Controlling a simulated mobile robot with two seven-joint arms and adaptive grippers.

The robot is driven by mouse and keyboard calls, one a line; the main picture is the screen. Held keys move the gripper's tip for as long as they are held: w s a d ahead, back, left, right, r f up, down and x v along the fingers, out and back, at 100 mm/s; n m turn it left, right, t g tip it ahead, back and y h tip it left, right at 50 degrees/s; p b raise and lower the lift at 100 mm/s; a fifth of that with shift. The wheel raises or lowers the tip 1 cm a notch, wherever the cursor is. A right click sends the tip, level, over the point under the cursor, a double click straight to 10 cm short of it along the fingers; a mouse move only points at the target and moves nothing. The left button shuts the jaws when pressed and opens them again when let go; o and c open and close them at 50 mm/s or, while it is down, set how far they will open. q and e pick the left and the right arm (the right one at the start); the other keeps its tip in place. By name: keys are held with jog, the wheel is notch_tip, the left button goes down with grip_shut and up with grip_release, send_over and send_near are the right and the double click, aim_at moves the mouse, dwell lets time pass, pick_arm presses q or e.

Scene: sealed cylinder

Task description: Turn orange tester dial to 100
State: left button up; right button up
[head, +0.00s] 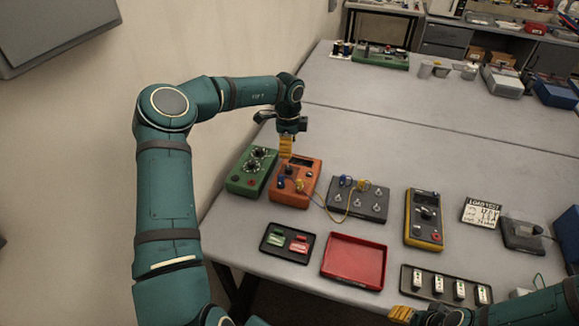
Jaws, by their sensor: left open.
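The orange tester (296,190) sits on the near left part of the grey table, with leads plugged into its front part. Its dial is small and dark near the upper part of its face; the setting is too small to read. My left gripper (286,152) points down over the far edge of the tester, its yellow fingers open and empty. Whether they touch the dial I cannot tell. My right gripper (402,315) shows only in part at the bottom edge, near the black tray of white modules, and its jaws are unclear.
A green tester (251,171) stands close on the left. A grey terminal box (358,199) stands on the right, joined by a yellow lead. Nearby are a yellow meter (424,219), a red tray (354,261) and a black tray (288,242). The table's middle is clear.

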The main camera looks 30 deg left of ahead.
aim_at(289, 167)
pick_arm(q)
jog(key=f, duration=1)
jog(key=shift+w+f, duration=0.15)
jog(key=shift+w, duration=0.05)
grip_shut()
